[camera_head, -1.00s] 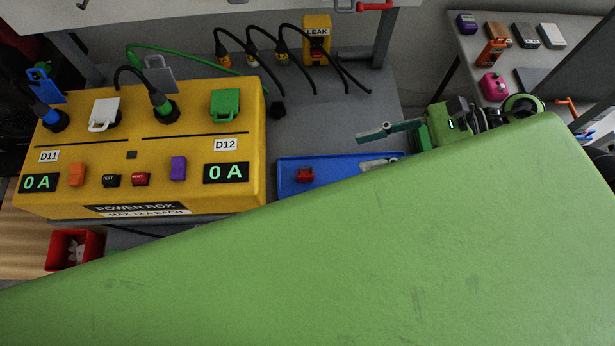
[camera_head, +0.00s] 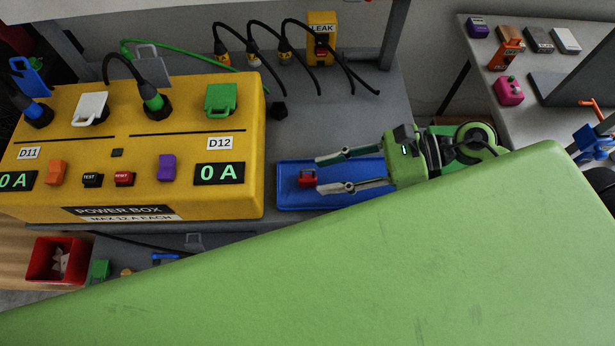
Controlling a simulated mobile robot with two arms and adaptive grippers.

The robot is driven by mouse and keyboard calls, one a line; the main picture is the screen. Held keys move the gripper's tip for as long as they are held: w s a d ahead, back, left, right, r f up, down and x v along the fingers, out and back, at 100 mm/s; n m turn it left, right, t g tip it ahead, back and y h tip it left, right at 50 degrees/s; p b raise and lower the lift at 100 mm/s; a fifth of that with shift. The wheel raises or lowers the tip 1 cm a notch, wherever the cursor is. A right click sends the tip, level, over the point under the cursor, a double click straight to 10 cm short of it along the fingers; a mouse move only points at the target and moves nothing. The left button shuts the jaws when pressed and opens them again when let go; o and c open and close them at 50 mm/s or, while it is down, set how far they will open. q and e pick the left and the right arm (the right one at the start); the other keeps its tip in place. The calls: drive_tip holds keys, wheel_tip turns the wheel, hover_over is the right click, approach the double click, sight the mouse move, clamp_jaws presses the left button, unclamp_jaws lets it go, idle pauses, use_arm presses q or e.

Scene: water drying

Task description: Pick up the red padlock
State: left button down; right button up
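The red padlock (camera_head: 306,179) lies in the blue tray (camera_head: 290,200), near the tray's left end. My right gripper (camera_head: 318,174) comes in from the right over the tray, its fingers pointing left. The two fingers are spread apart, one toward the back and one toward the front. The padlock sits at or just beyond the fingertips, between their lines; I cannot tell the height gap. Nothing is held. My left gripper is not in view.
The yellow power box (camera_head: 140,150) stands just left of the tray. A red bin (camera_head: 58,258) is at the lower left. A side table (camera_head: 480,60) at the right holds several small items. The grey bench behind the tray is mostly clear.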

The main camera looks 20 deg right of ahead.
sight(315, 177)
drive_tip(key=x, duration=0.5)
drive_tip(key=shift+w+a, duration=0.1)
drive_tip(key=shift+w, duration=0.05)
drive_tip(key=shift+c, duration=0.4)
clamp_jaws()
wheel_tip(315, 177, up, 10)
